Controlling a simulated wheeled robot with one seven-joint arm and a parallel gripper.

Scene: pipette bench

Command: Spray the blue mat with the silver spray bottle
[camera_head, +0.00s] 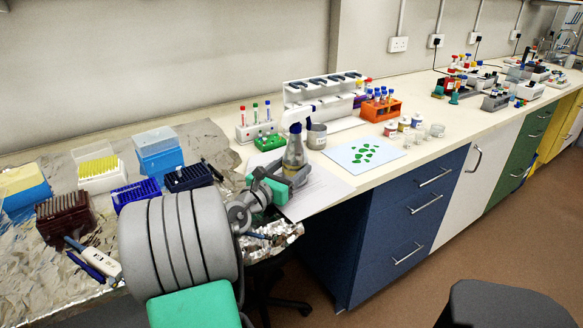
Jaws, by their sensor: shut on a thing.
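My gripper (293,178) is shut on the lower part of the bottle, which the fingers partly hide. I cannot tell whether the bottle's base touches the bench. The pale blue mat (391,155) lies flat on the bench to the right of the bottle. Several green spots are on the mat's middle. The bottle is apart from the mat.
A grey mug (317,136) stands just behind the bottle. An orange tube rack (381,111) and small jars (404,124) stand behind and right of the mat. White paper (318,192) lies in front of the bottle. Tip boxes (100,173) crowd the left.

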